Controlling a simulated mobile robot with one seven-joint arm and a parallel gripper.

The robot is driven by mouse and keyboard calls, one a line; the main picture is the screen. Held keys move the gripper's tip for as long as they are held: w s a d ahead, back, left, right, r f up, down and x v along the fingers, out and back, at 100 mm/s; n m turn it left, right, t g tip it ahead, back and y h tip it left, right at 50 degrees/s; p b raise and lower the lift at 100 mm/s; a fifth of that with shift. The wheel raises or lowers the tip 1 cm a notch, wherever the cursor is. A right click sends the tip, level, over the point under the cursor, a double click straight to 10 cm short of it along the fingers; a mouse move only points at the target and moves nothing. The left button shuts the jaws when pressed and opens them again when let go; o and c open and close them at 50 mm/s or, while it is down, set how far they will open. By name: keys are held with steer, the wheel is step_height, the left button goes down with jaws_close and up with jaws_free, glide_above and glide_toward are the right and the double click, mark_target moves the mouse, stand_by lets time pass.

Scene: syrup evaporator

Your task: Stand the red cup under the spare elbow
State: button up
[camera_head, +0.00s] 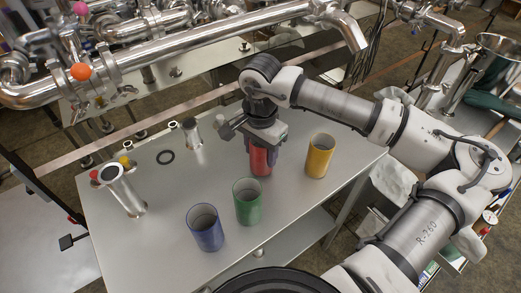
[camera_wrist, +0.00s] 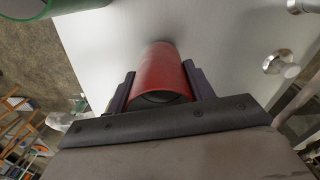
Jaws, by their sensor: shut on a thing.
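The red cup (camera_head: 260,160) is upright at the middle of the steel table (camera_head: 180,235), between the green and yellow cups. My gripper (camera_head: 262,146) points down from above and is shut on it. In the wrist view the red cup (camera_wrist: 162,68) sits between the two dark fingers of my gripper (camera_wrist: 160,88), with its open rim toward the palm. I cannot tell whether its base touches the table. A steel pipe piece (camera_head: 124,192) with an open end stands at the table's left; I cannot tell whether it is the spare elbow.
A blue cup (camera_head: 205,230), a green cup (camera_head: 247,202) and a yellow cup (camera_head: 320,156) stand on the table. A large pipe with a downturned spout (camera_head: 346,30) runs above the back.

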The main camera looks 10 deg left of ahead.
steer(key=shift+f, duration=0.55)
steer(key=shift+f+b, duration=0.2)
steer(key=shift+b, duration=0.1)
steer(key=o, duration=1)
steer(key=shift+r, duration=0.1)
